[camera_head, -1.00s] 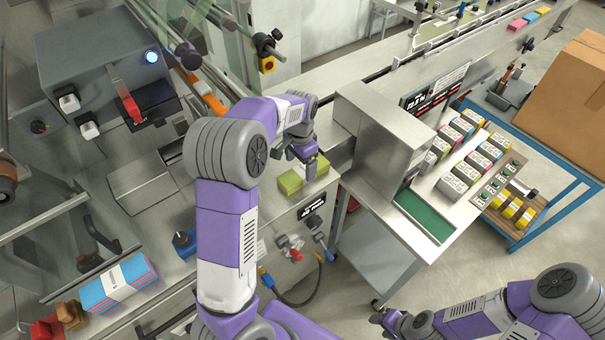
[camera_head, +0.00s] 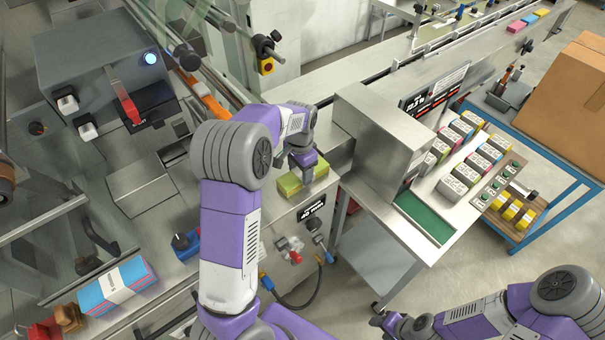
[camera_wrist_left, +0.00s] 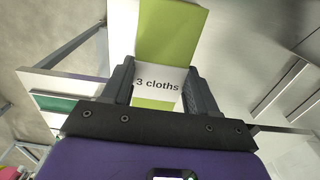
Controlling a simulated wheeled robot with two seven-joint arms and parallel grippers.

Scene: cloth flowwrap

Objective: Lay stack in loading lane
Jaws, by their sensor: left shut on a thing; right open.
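My left gripper (camera_head: 303,168) is shut on a yellow-green cloth stack (camera_head: 289,186), which has a white band reading "3 cloths" (camera_wrist_left: 157,80). In the head view the stack is at the steel top beside the machine's front edge. I cannot tell whether it touches the surface. In the left wrist view the fingers (camera_wrist_left: 158,88) stand on both sides of the band. My right gripper (camera_head: 390,324) is open and empty low in the head view, away from the stack. I cannot clearly make out which surface is the loading lane.
A blue and pink banded stack (camera_head: 118,287) lies at the lower left of the machine. A steel box housing (camera_head: 385,135) stands right of my left gripper. Small labelled boxes (camera_head: 470,160) and a green pad (camera_head: 425,218) are on the side table. A cardboard box (camera_head: 570,100) stands behind.

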